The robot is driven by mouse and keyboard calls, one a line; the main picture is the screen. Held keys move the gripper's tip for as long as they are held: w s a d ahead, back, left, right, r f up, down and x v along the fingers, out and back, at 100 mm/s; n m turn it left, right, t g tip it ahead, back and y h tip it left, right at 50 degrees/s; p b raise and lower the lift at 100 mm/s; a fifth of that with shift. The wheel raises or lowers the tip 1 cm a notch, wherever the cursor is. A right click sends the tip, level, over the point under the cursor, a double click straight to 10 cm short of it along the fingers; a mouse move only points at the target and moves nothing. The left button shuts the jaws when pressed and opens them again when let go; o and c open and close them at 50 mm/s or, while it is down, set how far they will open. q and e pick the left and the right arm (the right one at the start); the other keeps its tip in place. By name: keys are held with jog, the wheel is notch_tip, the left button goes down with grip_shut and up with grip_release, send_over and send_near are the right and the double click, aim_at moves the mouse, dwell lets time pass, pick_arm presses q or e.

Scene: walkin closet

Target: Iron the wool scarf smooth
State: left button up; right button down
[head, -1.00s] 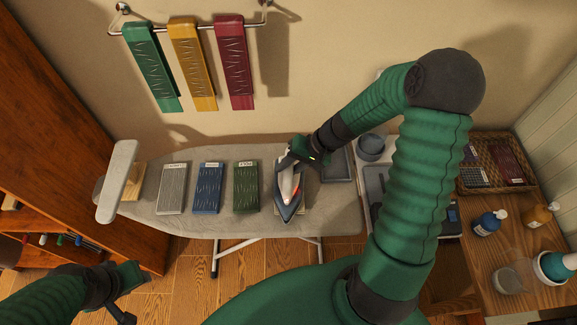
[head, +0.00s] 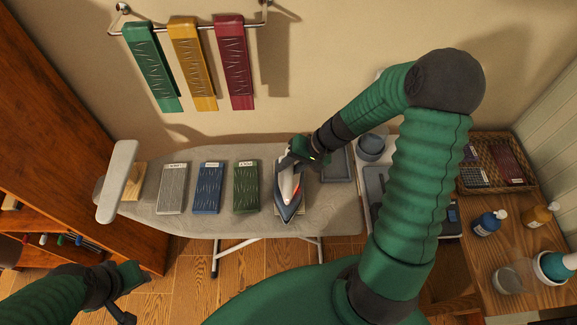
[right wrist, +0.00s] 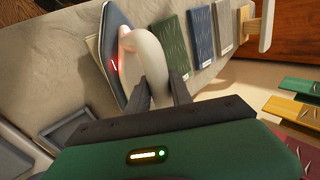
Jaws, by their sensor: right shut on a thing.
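My right gripper (head: 302,157) is shut on the handle of a white and dark grey iron (head: 288,190). The iron stands over a pale flat piece on the right part of the ironing board (head: 335,215), mostly hidden beneath it. In the right wrist view, the iron (right wrist: 150,55) shows a red light, with both fingers at its handle. Left of the iron lie a green folded scarf (head: 246,187), a blue one (head: 207,188) and a grey one (head: 172,188), all creased. Their labels are too small to read for certain. My left gripper (head: 135,295) is open and empty, low at left.
Green, mustard and maroon scarves (head: 236,65) hang on a wall rail. A grey tray (head: 337,165) lies right of the iron. A small sleeve board (head: 118,180) stands at the board's left end. Bottles (head: 488,222) and a basket (head: 500,180) stand on the right table.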

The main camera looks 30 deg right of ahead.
jog(key=shift+r+p, duration=2.2)
jog(key=shift+r, duration=0.95)
jog(key=shift+f, duration=0.1)
jog(key=shift+w, duration=0.1)
